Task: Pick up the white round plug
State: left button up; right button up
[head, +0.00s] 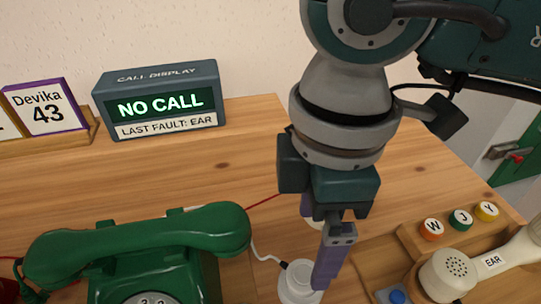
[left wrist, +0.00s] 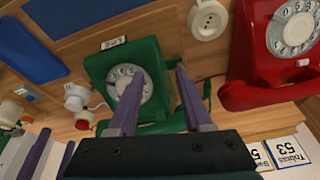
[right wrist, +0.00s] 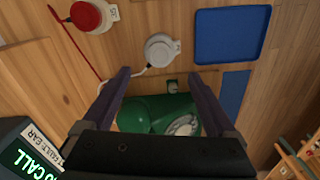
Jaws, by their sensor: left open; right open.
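The white round plug (head: 297,279) sits on the wooden desk right of the green dial phone (head: 150,262), with a white cord running from it. It also shows in the right wrist view (right wrist: 160,48), just beyond and between my fingertips. My right gripper (head: 318,248) is open, pointing down over the desk by the plug; one finger partly covers the plug in the head view. No grip on the plug shows. My left gripper (left wrist: 157,70) is open and empty, above a green phone in the left wrist view. It is not in the head view.
A red round plug (right wrist: 90,15) with a red cord lies near the white one. The call display (head: 160,101) reads NO CALL. A handset marked EAR (head: 490,262) lies at right beside colored buttons (head: 460,220). A red phone (left wrist: 285,50) stands in the left wrist view.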

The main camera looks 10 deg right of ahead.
aim_at(304, 275)
notch_tip(304, 275, down, 4)
jog(key=shift+s, duration=0.15)
jog(key=shift+f+b, duration=0.65)
jog(key=shift+f, duration=2.15)
jog(key=shift+c, duration=0.4)
jog(key=c, duration=1.2)
